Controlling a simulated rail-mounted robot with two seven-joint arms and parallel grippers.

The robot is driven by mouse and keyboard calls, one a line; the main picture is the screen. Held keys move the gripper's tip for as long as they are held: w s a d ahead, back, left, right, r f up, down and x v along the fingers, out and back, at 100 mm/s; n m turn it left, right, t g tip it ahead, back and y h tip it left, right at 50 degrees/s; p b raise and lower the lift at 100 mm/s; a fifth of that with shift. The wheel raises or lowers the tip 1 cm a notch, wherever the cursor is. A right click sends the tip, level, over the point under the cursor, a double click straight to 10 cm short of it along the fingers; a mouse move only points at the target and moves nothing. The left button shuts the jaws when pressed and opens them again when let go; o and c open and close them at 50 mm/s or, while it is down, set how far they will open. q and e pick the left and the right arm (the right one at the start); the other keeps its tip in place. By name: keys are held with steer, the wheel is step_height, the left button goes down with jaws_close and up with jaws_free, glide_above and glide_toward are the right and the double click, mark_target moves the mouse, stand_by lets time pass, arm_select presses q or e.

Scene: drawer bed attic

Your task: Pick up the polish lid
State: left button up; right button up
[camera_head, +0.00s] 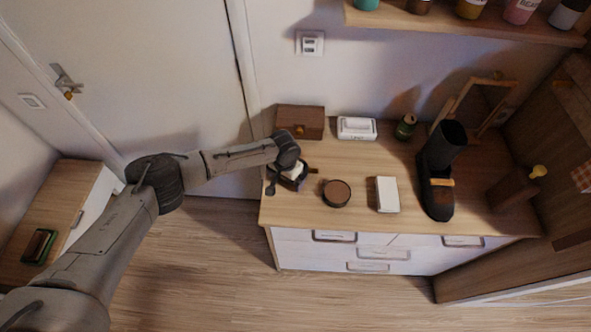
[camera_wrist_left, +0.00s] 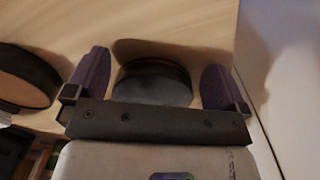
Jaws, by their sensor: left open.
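The polish lid (camera_wrist_left: 152,86) is a dark round disc on the wooden dresser top. In the left wrist view it lies between the two purple fingers of my left gripper (camera_wrist_left: 155,62), with a gap at each side. The gripper is open, and its dark crossbar covers the near edge of the lid. In the head view my left gripper (camera_head: 292,180) is low over the left end of the dresser and mostly hides the lid. The open polish tin (camera_head: 336,193), dark with brown polish, stands just right of the gripper; it also shows at the left of the left wrist view (camera_wrist_left: 27,77).

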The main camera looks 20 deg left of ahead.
arm_select(q)
steer(key=shift+f, duration=0.2)
steer(key=shift+c, duration=0.2)
steer(key=shift+c, duration=0.7)
steer(key=c, duration=1.6)
